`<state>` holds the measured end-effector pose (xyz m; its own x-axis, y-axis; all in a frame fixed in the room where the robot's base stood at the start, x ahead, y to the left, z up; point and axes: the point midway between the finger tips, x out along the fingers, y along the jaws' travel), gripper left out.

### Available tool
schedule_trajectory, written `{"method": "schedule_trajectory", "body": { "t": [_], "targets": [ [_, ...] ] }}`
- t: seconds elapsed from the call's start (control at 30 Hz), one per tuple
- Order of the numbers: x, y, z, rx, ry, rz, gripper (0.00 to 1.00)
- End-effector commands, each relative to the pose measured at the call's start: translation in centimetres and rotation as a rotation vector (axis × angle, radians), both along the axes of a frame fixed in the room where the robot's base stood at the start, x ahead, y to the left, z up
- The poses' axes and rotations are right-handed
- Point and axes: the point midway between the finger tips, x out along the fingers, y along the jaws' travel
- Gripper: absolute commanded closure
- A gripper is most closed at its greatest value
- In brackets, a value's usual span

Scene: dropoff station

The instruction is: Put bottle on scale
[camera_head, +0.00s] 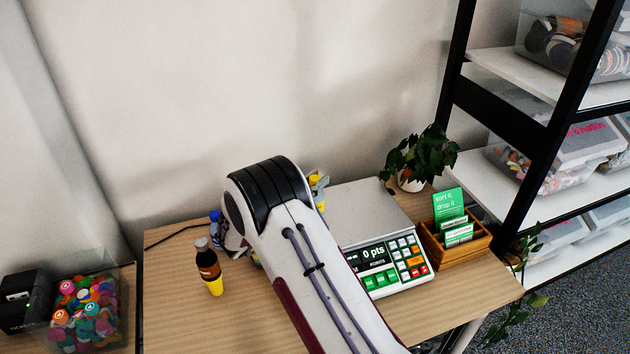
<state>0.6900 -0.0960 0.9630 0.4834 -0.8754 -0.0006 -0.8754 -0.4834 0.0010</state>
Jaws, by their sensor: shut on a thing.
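A dark brown bottle (208,264) with a pale cap and a yellow lower part stands on the wooden table, left of my arm. The white scale (372,212) is right of my arm. Its plate is bare where it shows, and its front panel has a display reading "0 pts" and coloured keys. My arm covers the scale's left part. My gripper's jaws are hidden behind my own arm, so their hold cannot be seen. A yellow and grey item (318,187) and a blue-topped item (215,217) show partly behind my arm; I cannot tell what they are.
A wooden box (455,243) with green cards stands right of the scale, and a potted plant (418,158) behind it. A clear bin of colourful discs (86,315) is at the far left. A black-framed shelf (497,108) stands at right. The table's front left is clear.

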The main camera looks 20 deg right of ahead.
Motion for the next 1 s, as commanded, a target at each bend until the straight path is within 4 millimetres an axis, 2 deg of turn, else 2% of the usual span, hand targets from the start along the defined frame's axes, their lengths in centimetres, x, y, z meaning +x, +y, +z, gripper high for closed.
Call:
{"method": "schedule_trajectory", "body": {
  "t": [0.03, 0.1, 0.13, 0.63, 0.87, 1.0],
  "targets": [
    [0.0, 0.0, -0.1, 0.0, 0.0, 0.0, 0.93],
    [0.0, 0.0, -0.1, 0.0, 0.0, 0.0, 0.69],
    [0.0, 0.0, -0.1, 0.0, 0.0, 0.0, 0.65],
    [0.0, 0.0, 0.2, 0.0, -0.001, 0.0, 0.65],
    [-0.9, 1.8, 0.2, 0.0, 0.001, 0.002, 0.65],
    [-1.8, 3.5, 0.2, 0.0, 0.0, 0.003, 0.65]
  ]
}}
